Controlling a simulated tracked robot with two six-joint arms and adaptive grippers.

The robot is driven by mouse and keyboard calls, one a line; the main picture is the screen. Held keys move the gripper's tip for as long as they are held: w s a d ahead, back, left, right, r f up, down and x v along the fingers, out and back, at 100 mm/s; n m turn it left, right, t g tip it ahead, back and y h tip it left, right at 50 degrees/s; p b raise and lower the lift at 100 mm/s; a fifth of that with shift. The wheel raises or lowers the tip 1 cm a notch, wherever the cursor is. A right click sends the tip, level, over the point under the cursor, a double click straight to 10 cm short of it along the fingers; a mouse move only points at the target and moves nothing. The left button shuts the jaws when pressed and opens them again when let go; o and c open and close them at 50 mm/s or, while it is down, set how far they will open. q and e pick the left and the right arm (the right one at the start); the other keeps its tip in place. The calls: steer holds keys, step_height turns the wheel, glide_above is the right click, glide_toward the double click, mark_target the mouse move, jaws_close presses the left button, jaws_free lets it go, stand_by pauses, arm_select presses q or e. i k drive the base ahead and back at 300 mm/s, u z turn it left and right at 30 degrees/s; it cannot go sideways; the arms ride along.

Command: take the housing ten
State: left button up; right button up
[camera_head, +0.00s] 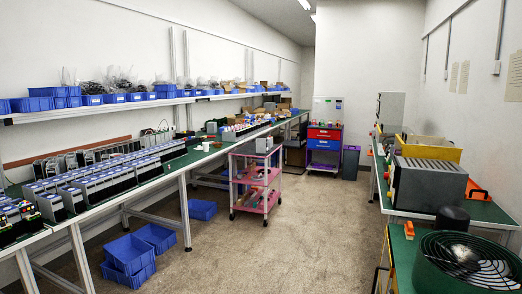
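Several grey and dark units with blue tops, which look like housings (112,180), stand close together in rows on the green-topped left bench. I cannot tell which of them is housing ten, as no number is readable from here. Neither of my grippers is in view.
Blue bins (130,257) lie on the floor under the left bench (185,163). A pink-shelved cart (257,181) stands beside the bench. A grey metal box (428,186) and a large round fan (466,262) occupy the right side. The middle floor is clear.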

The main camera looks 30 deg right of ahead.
mark_target(262, 142)
steer(key=u, duration=1.4)
steer(key=i, duration=0.1)
steer(key=z, duration=2.8)
steer(key=i, duration=7)
steer(key=u, duration=0.05)
